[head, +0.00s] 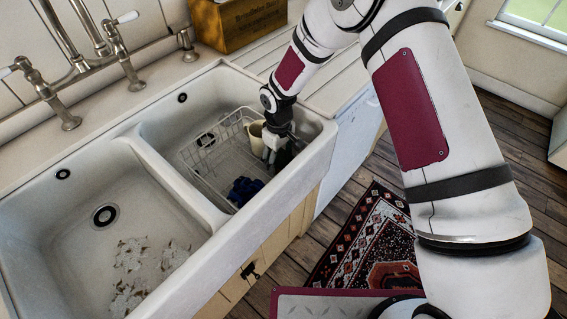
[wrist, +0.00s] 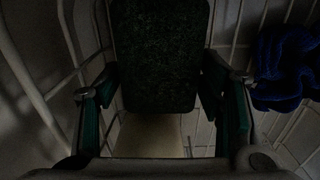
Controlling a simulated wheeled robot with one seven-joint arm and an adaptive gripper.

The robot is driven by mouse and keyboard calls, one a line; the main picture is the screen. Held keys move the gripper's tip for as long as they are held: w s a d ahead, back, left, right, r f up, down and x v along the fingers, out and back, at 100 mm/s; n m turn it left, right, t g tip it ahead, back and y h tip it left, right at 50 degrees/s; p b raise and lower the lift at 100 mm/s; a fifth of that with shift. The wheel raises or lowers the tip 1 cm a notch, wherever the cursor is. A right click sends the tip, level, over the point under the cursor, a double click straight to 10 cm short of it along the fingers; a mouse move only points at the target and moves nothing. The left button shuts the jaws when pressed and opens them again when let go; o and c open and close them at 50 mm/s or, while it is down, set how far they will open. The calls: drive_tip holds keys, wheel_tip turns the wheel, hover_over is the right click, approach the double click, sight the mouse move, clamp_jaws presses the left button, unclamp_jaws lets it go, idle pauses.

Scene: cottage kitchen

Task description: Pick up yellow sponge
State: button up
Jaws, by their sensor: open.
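My gripper (head: 276,163) reaches down into the right basin, inside the wire rack. In the wrist view its two fingers (wrist: 160,92) are apart. A dark green, rough pad with rounded corners (wrist: 160,50) lies between and just beyond the fingertips, with narrow gaps to both. In the head view my gripper hides this spot.
A pale cream item (head: 255,133), perhaps a cup, stands beside my gripper. A dark blue cloth-like thing (head: 243,190) lies in the white wire rack (head: 196,158). The basin wall (head: 318,135) is close at right.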

drive_tip(key=shift+f, duration=0.1)
drive_tip(key=c, duration=0.5)
wheel_tip(320, 180, up, 18)
drive_tip(key=shift+b, duration=0.45)
idle(0.6)
wheel_tip(320, 180, up, 5)
drive_tip(key=p, duration=0.2)
hover_over(279, 156)
idle(0.4)
drive_tip(key=shift+f, duration=0.1)
